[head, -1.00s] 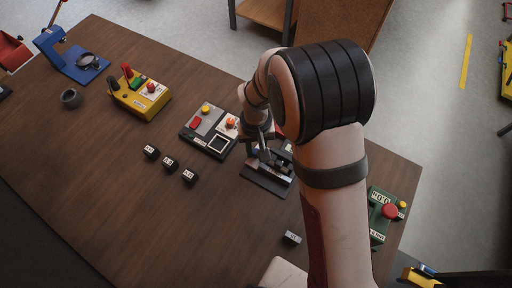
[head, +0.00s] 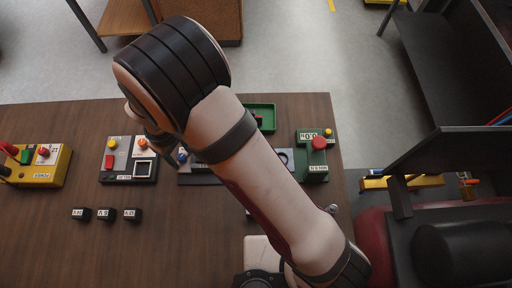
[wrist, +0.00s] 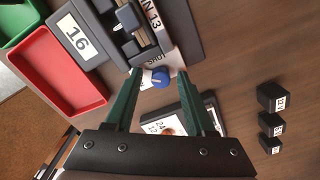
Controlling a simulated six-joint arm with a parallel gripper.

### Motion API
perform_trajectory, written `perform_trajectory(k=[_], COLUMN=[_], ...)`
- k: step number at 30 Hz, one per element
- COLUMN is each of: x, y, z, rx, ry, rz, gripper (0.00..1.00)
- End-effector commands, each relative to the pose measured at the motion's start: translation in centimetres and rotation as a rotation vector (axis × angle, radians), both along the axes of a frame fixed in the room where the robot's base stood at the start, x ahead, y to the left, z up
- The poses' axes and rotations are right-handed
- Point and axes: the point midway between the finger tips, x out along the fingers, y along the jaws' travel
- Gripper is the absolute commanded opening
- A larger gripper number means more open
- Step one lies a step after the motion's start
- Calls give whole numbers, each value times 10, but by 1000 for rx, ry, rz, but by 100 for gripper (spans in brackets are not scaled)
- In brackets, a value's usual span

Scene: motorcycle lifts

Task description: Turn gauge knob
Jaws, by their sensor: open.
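A small blue knob (wrist: 158,79) stands on a white labelled plate at the end of a dark fixture (wrist: 118,48) in the wrist view. In the head view the blue knob (head: 182,157) shows just beside my arm. My gripper (wrist: 159,73) is open and empty, its two green fingertips to the left and right of the knob in the picture. Whether they touch it or hover above is unclear. In the head view my arm hides most of the fixture. A green box (head: 307,165) with a red button and a display stands farther right.
A black panel (head: 144,168) with coloured buttons lies left of the knob. Several small black cubes (head: 106,214) sit in front of it. A yellow control box (head: 58,168) is at far left. Red (wrist: 65,75) and green trays flank the fixture. The front table middle is clear.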

Motion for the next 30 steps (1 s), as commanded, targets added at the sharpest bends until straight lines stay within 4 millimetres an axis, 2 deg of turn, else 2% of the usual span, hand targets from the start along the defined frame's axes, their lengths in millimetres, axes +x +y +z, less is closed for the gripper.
perform_trajectory(k=[3,20,21,30], x=[0,0,1,-5], y=[0,1,-13,-94], z=[0,162,165,191], rx=[1,4,6,27], ry=[0,-4,2,28], rz=[299,288,227,-173], gripper=[59,59,59,59])
